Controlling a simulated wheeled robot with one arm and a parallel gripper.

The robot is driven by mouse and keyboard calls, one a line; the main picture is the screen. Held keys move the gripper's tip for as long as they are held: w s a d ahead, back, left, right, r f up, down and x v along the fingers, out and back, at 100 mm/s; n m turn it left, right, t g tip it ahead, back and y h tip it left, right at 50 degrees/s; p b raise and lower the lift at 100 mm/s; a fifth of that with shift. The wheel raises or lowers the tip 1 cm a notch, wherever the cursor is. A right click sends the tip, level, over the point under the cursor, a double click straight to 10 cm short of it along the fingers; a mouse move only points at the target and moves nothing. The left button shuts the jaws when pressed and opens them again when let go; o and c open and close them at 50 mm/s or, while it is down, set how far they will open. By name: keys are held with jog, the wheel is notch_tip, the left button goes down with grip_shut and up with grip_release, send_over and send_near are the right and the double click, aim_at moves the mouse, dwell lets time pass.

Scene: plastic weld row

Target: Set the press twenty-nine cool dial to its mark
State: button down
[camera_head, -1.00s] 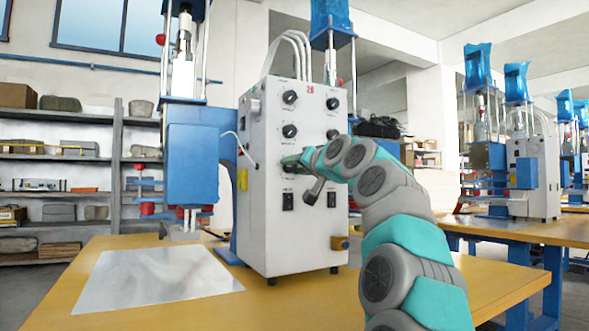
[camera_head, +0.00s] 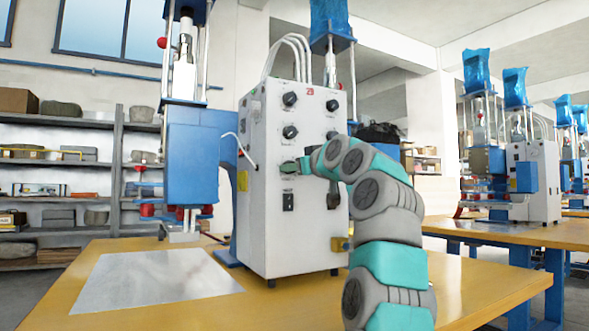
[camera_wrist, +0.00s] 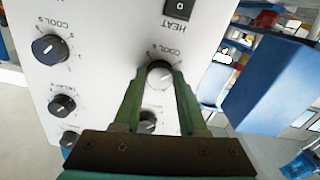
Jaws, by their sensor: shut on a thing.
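The press control box (camera_head: 262,190) is a white cabinet with a red number, seemingly 29, near its top. My gripper (camera_head: 292,167) is at the lower left dial on its front. Upside-down COOL lettering and a scale show beside this dial. Its pointer and mark are too small to read. Another cool dial (camera_wrist: 49,48) shows at the left in the wrist view, dark with a white pointer line.
Other black dials (camera_head: 289,131) sit above on the panel. A black switch (camera_head: 288,201) lies just below my gripper, and a heat switch (camera_wrist: 179,8) shows in the wrist view. A metal sheet (camera_head: 150,280) lies on the yellow table (camera_head: 290,310). The blue press (camera_head: 192,160) stands left.

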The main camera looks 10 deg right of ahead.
jog(key=shift+n, duration=0.3)
jog(key=shift+c, duration=2.4)
grip_release()
jog(key=b+v, duration=0.2)
jog(key=v, duration=0.5)
jog(key=shift+s+d, duration=0.15)
jog(key=shift+s, duration=0.2)
jog(key=shift+r, duration=0.15)
